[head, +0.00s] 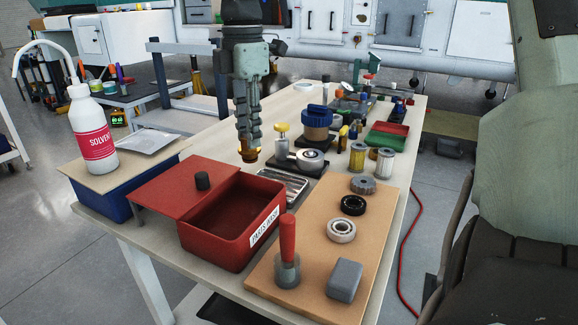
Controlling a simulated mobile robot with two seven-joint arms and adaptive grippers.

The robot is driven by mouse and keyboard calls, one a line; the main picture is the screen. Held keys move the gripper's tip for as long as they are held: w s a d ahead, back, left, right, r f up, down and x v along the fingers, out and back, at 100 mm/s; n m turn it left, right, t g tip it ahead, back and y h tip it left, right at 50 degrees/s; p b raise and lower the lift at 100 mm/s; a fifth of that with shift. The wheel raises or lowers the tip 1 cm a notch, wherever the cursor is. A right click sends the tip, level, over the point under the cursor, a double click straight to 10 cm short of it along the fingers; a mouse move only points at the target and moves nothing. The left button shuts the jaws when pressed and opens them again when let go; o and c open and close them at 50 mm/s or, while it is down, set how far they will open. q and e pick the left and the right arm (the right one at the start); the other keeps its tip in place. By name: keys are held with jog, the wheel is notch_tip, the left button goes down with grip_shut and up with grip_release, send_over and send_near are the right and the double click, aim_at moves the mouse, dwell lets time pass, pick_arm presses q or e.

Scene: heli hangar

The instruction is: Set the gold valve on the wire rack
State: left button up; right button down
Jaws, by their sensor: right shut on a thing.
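My right gripper (249,150) comes down from the top of the head view, pointing downward. It is shut on the gold valve (249,156), whose lower part shows below the fingertips; the fingers hide the rest. The valve is over the table, behind the red parts-wash tub. The wire rack (284,184) looks like a low silver frame on the table, to the right of and nearer than the valve. The valve looks apart from the rack. My left gripper is not in view.
The red parts-wash tub (212,247) stands in front of the rack. A wooden board (318,262) with bearings and a red-handled brush lies to the right. A solvent bottle (95,140) is at the left.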

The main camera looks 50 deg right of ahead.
jog(key=d+f, duration=0.3)
jog(key=s+d+f+p, duration=0.1)
jog(key=d+f, duration=0.5)
jog(key=shift+s+f+p, duration=0.1)
jog(key=shift+s+p, duration=0.1)
jog(key=shift+p, duration=0.15)
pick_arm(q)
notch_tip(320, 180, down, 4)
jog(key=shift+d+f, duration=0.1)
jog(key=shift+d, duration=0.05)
pick_arm(e)
jog(key=shift+f, duration=0.15)
